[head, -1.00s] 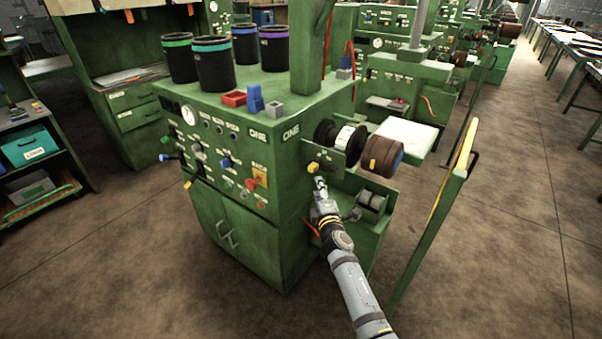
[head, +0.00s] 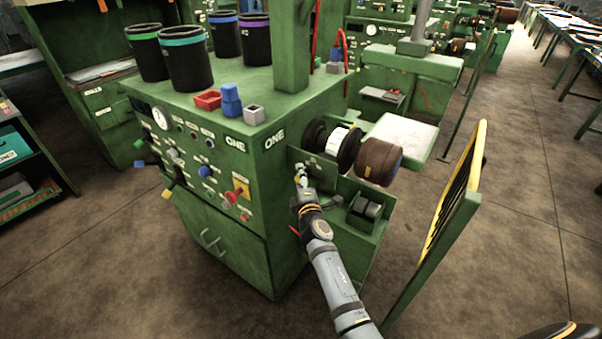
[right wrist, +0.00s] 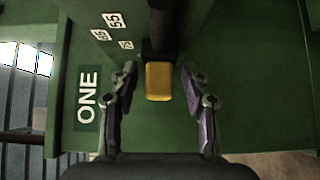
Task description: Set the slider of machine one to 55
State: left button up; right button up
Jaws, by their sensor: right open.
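Machine one (head: 275,210) is a green cabinet marked ONE, standing in the middle of the head view. Its yellow slider knob (right wrist: 159,82) shows in the right wrist view on a dark stem, beside small white number labels; one reads 55 (right wrist: 115,20). My right gripper (right wrist: 159,75) is open, with one finger on each side of the knob and a visible gap to both. In the head view my right gripper (head: 301,178) is at the machine's right side, below the roller, and largely hides the knob. My left gripper is out of view.
A brown roller (head: 379,162) sticks out above my right gripper. A small grey roller unit (head: 365,210) is to its right, and a yellow-edged guard panel (head: 455,200) stands farther right. Black cans (head: 186,60) and small bins stand on top of the machine.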

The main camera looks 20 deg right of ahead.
jog(key=shift+s, duration=0.1)
jog(key=shift+c, duration=1.2)
grip_shut()
jog(key=shift+s+d+p, duration=0.3)
jog(key=shift+s+d, duration=0.35)
jog(key=shift+s, duration=0.2)
jog(key=shift+s+d+p, duration=0.3)
jog(key=shift+s+d, duration=0.35)
jog(key=shift+s, duration=0.15)
jog(key=shift+o, duration=1.2)
grip_release()
jog(key=shift+s+d, duration=0.1)
jog(key=shift+d, duration=0.05)
jog(key=shift+s, duration=0.1)
jog(key=s+a, duration=0.1)
jog(key=s, duration=1)
jog(key=shift+s+a, duration=0.25)
jog(key=shift+s, duration=0.1)
